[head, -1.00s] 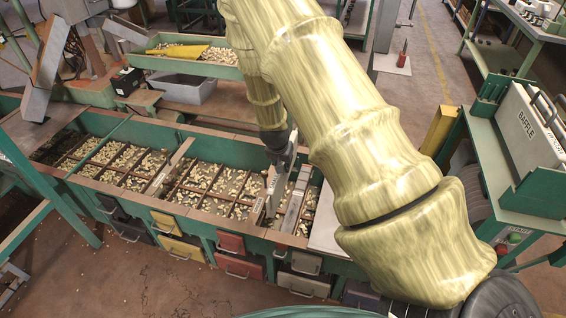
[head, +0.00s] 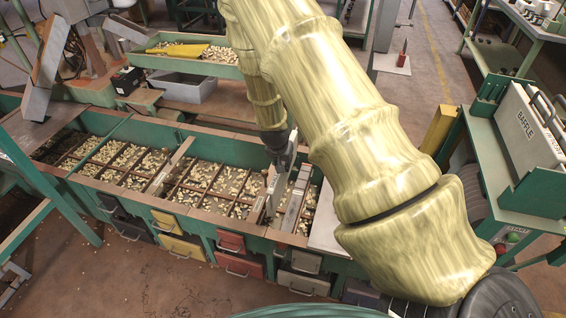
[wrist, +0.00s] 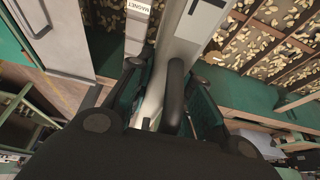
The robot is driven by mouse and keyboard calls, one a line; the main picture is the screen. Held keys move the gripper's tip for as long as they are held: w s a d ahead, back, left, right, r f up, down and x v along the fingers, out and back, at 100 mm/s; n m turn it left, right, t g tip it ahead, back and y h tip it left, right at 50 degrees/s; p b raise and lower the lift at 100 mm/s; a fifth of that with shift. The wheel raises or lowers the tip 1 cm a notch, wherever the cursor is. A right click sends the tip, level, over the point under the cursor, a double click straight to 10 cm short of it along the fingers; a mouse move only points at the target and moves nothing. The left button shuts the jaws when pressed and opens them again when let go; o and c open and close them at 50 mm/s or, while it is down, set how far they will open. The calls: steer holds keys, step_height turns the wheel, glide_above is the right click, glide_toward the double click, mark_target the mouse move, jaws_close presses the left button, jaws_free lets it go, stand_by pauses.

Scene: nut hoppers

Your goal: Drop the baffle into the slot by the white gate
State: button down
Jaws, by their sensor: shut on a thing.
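My gripper (head: 280,160) is over the right part of the long green nut trough and is shut on a pale grey panel (head: 270,200), which I take as the baffle. In the wrist view the fingers close around the black handle (wrist: 175,90) of this panel. The panel stands upright, its lower part down between the trough walls; I cannot tell whether it sits in a slot. Just right of it is a grey bar (head: 294,207), labelled MAGNET in the wrist view (wrist: 138,8). A pale plate (head: 172,166), possibly the white gate, crosses the trough farther left.
Nuts and brown dividers fill the trough, whose green front wall (head: 190,218) carries several coloured drawers. Another panel (head: 530,125), labelled BAFFLE, stands in a green rack at the right. A grey bin (head: 183,86) and a nut tray (head: 225,70) lie behind.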

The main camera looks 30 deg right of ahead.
steer(key=shift+f, duration=0.1)
steer(key=shift+f+b, duration=1.05)
steer(key=shift+f, duration=1.9)
steer(key=shift+f, duration=0.45)
steer(key=shift+f, duration=0.7)
steer(key=shift+f+b, duration=0.3)
steer(key=shift+b, duration=0.1)
steer(key=shift+f+b, duration=0.45)
steer(key=shift+f, duration=0.65)
steer(key=shift+f, duration=0.35)
steer(key=shift+f+b, duration=0.6)
steer(key=shift+f, duration=0.45)
steer(key=shift+f+b, duration=0.3)
steer(key=shift+f, duration=0.4)
